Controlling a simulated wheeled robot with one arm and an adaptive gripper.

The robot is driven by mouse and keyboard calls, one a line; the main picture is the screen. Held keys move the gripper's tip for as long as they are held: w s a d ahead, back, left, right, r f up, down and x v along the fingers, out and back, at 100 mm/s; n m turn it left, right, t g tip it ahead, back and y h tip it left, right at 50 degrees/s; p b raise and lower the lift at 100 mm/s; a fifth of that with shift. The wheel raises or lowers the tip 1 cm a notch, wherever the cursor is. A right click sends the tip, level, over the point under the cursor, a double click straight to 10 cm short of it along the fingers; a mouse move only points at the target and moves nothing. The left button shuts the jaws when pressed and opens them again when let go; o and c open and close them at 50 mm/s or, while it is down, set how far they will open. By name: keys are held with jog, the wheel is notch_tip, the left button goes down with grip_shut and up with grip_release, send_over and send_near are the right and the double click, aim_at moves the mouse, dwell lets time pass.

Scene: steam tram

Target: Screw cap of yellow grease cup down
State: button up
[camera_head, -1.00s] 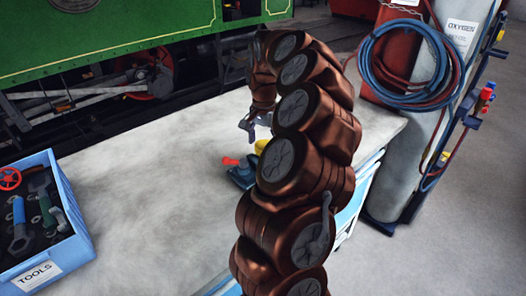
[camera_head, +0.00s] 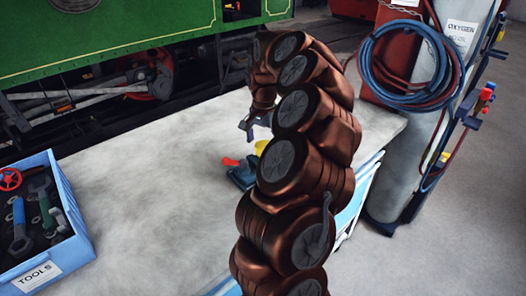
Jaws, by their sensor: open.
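The yellow grease cup (camera_head: 261,147) stands on the worktable, on or beside a small dark blue piece (camera_head: 242,174) with a red part (camera_head: 231,162). My arm hides its right side, and I cannot make out its cap separately. My gripper (camera_head: 250,130) points down just above and slightly left of the yellow cup. It is open and holds nothing that I can see. I cannot tell how far it stands from the cup in depth.
A blue tool box (camera_head: 76,222) labelled TOOLS stands at the left. The pale worktable (camera_head: 150,190) is clear between it and the cup. A gas cylinder (camera_head: 410,160) with coiled hoses (camera_head: 408,62) stands beyond the right edge. The green tram (camera_head: 110,40) is behind.

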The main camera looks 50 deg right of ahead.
jog(key=shift+o, duration=0.9)
jog(key=shift+r, duration=0.1)
jog(key=shift+r+p, duration=0.35)
jog(key=shift+r, duration=2.05)
jog(key=shift+c, duration=0.2)
